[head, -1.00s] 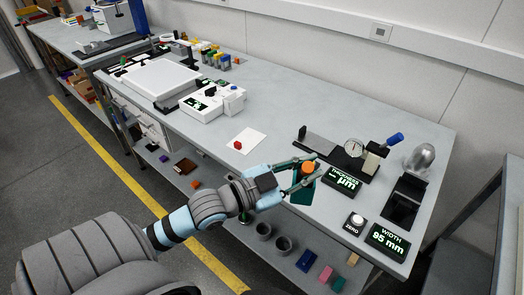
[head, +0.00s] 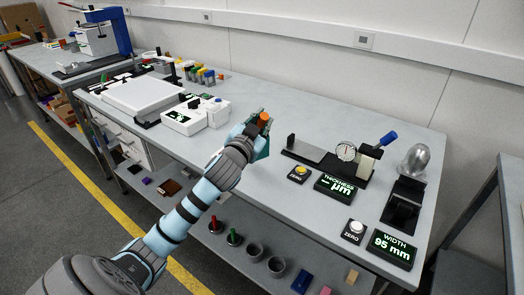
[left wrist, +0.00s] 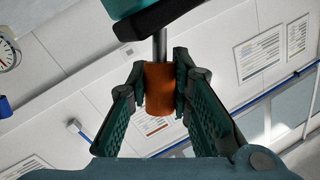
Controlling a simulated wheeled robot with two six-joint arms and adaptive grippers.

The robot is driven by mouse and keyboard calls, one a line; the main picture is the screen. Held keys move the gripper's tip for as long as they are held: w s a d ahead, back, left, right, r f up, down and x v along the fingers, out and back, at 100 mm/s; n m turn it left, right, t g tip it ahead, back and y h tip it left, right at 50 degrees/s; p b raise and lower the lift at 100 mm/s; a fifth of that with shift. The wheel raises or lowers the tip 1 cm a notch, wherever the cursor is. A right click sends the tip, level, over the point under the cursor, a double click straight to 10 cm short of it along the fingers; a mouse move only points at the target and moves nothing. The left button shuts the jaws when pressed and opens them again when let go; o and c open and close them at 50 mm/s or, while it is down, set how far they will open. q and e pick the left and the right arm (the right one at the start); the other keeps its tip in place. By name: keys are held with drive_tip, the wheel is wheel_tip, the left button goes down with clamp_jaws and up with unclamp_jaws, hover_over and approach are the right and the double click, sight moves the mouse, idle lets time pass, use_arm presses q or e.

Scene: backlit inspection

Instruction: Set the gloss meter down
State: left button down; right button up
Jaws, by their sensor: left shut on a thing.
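My left gripper (head: 258,127) is shut on the gloss meter's orange grip (head: 265,118), over the bench left of the thickness gauge. The meter's teal body (head: 263,149) shows below the grip, partly hidden by the fingers. In the left wrist view, both fingers (left wrist: 160,80) press on the orange cylinder (left wrist: 160,98), which has a metal stem leading to the teal and black body (left wrist: 150,18). I cannot tell whether its underside touches the bench. My right gripper is not in view.
The thickness gauge (head: 325,163), its display (head: 336,187) and a yellow zero button (head: 299,171) stand to the right. A white instrument (head: 190,117) stands close on the left. The bench (head: 300,120) is clear behind the gripper.

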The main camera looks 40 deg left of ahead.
use_arm(q)
wheel_tip(320, 180, down, 7)
drive_tip(key=b, duration=0.1)
drive_tip(key=shift+r+b, duration=0.15)
drive_tip(key=shift+b, duration=0.25)
drive_tip(key=c, duration=1.4)
unclamp_jaws()
drive_tip(key=shift+d, duration=0.1)
drive_tip(key=shift+c, duration=0.2)
drive_tip(key=shift+r, duration=0.1)
drive_tip(key=shift+s, duration=0.1)
drive_tip(key=v, duration=1.2)
drive_tip(key=shift+p, duration=0.3)
